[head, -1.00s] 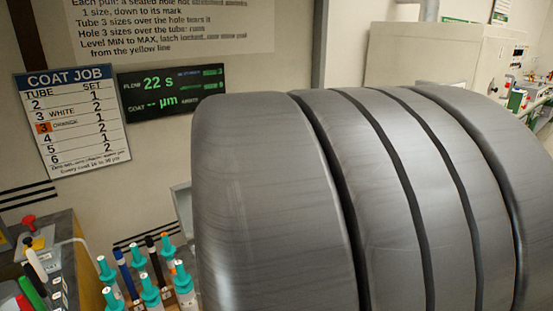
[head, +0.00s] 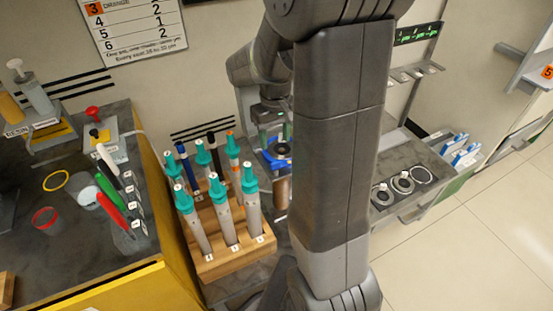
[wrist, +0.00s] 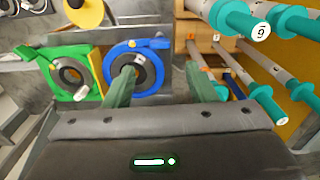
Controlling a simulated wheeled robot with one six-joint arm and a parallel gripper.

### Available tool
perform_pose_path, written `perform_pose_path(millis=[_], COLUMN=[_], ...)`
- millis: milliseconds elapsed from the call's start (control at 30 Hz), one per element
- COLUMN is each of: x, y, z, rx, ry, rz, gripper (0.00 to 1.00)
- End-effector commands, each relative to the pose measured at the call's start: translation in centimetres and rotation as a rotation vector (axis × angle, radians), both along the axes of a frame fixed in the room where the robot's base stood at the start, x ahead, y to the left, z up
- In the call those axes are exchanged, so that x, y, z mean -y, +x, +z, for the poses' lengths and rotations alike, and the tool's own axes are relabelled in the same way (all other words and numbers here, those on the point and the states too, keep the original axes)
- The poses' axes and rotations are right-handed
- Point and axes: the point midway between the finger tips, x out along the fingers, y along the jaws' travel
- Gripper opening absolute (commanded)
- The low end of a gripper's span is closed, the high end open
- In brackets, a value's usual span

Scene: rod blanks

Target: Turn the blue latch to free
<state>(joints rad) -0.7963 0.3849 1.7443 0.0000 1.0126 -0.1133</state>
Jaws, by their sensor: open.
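A blue ring-shaped fitting (wrist: 151,80) with a dark round centre stands ahead in the wrist view, and a short blue tab (wrist: 160,44) sticks out at its upper right. The fitting also shows in the head view (head: 270,161), partly behind my arm. My gripper (wrist: 160,70) is open, with green fingers and nothing seen between them. In the wrist view its left finger overlaps the blue fitting and its right finger is to the right of it. I cannot tell whether a finger touches it. In the head view my gripper (head: 272,132) appears above the blue fitting.
A similar green fitting (wrist: 49,53) stands left of the blue one in the wrist view. A wooden rack (head: 238,262) holds several teal-capped tubes close by. A yellow-edged bench (head: 110,296) is at the left. A tray with rings (head: 411,207) lies right of my arm.

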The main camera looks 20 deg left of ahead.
Motion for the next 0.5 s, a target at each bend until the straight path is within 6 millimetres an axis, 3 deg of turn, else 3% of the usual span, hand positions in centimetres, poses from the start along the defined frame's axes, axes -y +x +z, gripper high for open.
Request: perform_pose_path(millis=[200, 500], x=[0.1, 0.1], y=[-0.1, 0.0], z=[-5.0, -8.9], rx=[-0.004, -0.001], ry=[-0.003, -0.002], rz=[-0.001, -0.001], gripper=[0.51, 0.51])
